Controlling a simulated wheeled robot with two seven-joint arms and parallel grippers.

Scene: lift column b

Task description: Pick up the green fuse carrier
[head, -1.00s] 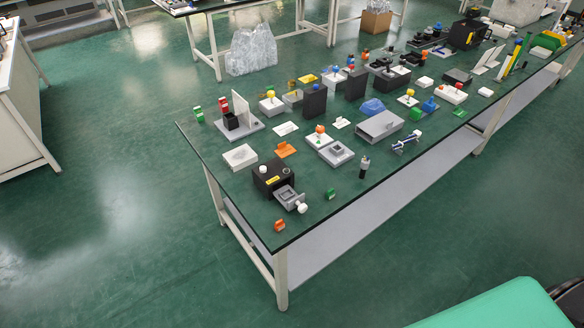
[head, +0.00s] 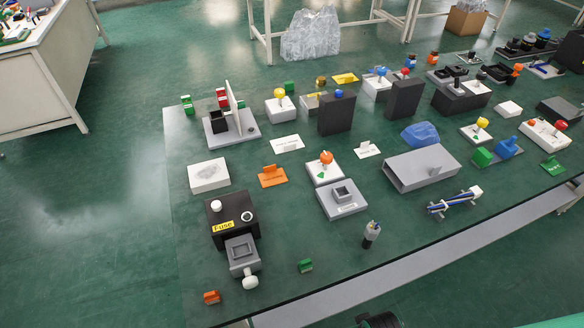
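A small green block (head: 305,266), which looks like the green fuse carrier, stands on the dark green table top near its front edge. It is to the right of the black box labelled "Fuse" (head: 231,217) and its grey open holder with a white knob (head: 242,257). A similar small orange block (head: 211,297) lies near the front left corner. Another small green piece (head: 187,104) stands at the back left, near a red one (head: 222,97). Nothing visible touches the green block.
A dark cylinder with a metal top (head: 372,233) stands to the right of the green block. Behind are a grey square socket block (head: 343,198), a white button base (head: 325,170) and a grey open box (head: 422,167). The table top around the green block is clear.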

